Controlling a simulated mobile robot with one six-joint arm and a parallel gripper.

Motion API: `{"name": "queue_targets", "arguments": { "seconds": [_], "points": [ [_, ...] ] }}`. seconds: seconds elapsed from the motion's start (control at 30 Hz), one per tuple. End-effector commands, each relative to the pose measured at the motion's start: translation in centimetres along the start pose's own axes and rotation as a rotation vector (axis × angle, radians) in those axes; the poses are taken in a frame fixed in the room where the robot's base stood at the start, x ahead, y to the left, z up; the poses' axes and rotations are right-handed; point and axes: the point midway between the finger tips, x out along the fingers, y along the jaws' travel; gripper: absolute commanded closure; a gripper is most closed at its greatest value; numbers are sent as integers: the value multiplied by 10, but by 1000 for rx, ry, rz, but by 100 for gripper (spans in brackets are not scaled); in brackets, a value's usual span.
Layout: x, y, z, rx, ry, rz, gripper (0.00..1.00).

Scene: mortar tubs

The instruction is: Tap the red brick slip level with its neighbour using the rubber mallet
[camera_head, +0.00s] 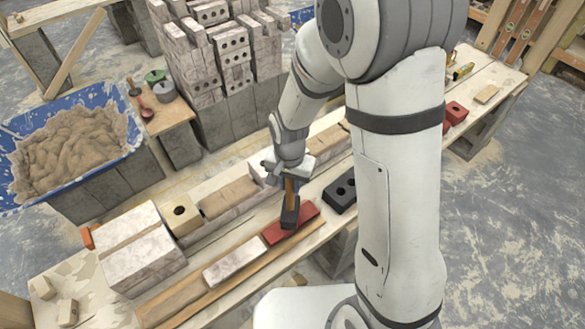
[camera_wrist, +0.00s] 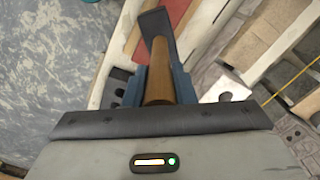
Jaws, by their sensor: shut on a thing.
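The red brick slip (camera_head: 293,222) lies on the long wooden plank of the bench, end to end with a pale whitish slip (camera_head: 235,264) at its left. My gripper (camera_head: 290,177) is shut on the wooden handle of the rubber mallet (camera_head: 290,212). The mallet hangs down, its dark head in front of the red slip in the head view; whether it touches cannot be told. In the wrist view my gripper (camera_wrist: 158,90) has the mallet handle (camera_wrist: 158,72) between its jaws, and the dark head (camera_wrist: 155,24) overlaps part of the red slip (camera_wrist: 178,12).
Pale blocks (camera_head: 145,262) stand at the bench's left end, with a tan holed brick (camera_head: 180,213) beside them. A dark holed brick (camera_head: 341,190) lies right of the red slip. A blue tub of mortar (camera_head: 125,118) stands at the left, and stacked bricks (camera_head: 215,50) stand behind.

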Motion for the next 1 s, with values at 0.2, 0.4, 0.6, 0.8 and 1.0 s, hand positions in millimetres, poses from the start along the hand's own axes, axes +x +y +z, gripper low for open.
{"name": "queue_targets", "arguments": {
  "seconds": [0.2, 0.4, 0.6, 0.8, 1.0],
  "points": [
    [0, 2, -2, 9, 1, 0, 100],
    [5, 2, -2, 10, 0, 0, 100],
    [40, 3, -2, 10, -1, 1, 100],
    [36, 4, -2, 10, 0, 0, 100],
    [7, 4, -2, 10, 3, -2, 100]
  ]
}}
